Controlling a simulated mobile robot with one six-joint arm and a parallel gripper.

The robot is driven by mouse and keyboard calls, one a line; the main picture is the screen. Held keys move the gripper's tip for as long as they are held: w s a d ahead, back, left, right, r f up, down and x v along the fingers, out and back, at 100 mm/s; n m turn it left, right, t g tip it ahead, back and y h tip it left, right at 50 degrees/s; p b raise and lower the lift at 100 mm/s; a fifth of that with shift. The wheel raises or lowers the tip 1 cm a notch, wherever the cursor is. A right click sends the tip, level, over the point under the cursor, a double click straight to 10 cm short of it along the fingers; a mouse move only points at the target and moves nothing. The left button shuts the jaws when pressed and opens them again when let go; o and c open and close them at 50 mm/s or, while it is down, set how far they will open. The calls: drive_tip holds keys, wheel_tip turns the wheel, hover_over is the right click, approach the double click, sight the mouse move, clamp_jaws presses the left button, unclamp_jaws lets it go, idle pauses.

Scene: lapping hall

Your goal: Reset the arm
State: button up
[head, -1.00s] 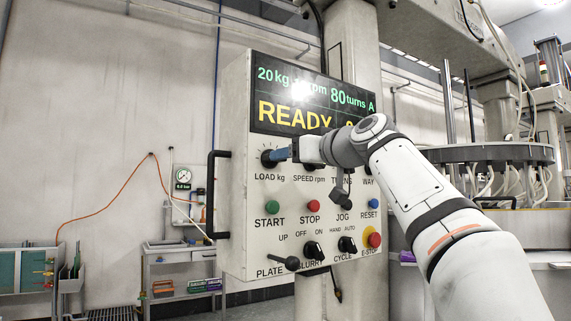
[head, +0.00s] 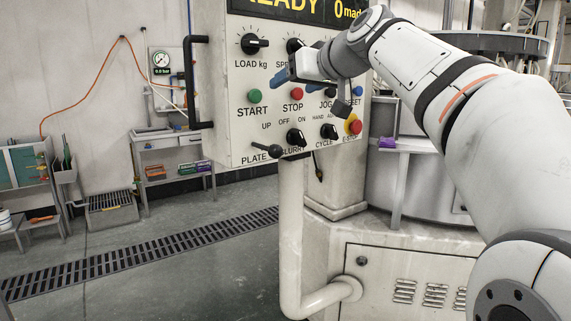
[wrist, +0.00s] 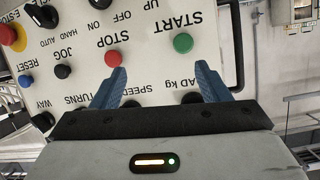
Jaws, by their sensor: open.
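My gripper (head: 279,73) is open and empty in front of the control panel (head: 232,108), at the height between its knob row and its button row. Its two blue fingers also show apart in the wrist view (wrist: 160,78), with the panel upside down behind them. The LOAD kg knob (head: 254,43) is left of my gripper, and the START button (head: 254,96) is below it. My arm reaches in from the right and covers the TURNS and WAY knobs in the head view. I cannot tell the exact gap between fingertips and panel.
The STOP button (head: 297,94), red E-STOP (head: 355,127) and PLATE lever (head: 266,149) stand on the panel. A black handle (head: 197,80) sticks out at its left edge. A small bench (head: 168,143) stands at the left wall. The floor left of the machine is free.

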drive_tip(key=s+d+f+m+g+h+p, duration=0.1)
drive_tip(key=s+d+f+g+h+p, duration=0.1)
drive_tip(key=s+f, duration=0.7)
drive_tip(key=s+d+f+m+g+h+p, duration=0.2)
drive_tip(key=s+d+f+g+h+p, duration=0.1)
drive_tip(key=s+d+f+p, duration=0.3)
drive_tip(key=s+d+f+m+g+h+p, duration=0.2)
drive_tip(key=s+d+f+g+p, duration=0.2)
drive_tip(key=s+f+p, duration=0.3)
drive_tip(key=s+f, duration=0.5)
drive_tip(key=s, duration=0.2)
drive_tip(key=shift+d+f+h, duration=0.35)
drive_tip(key=shift+h, duration=0.05)
drive_tip(key=shift+c, duration=0.3)
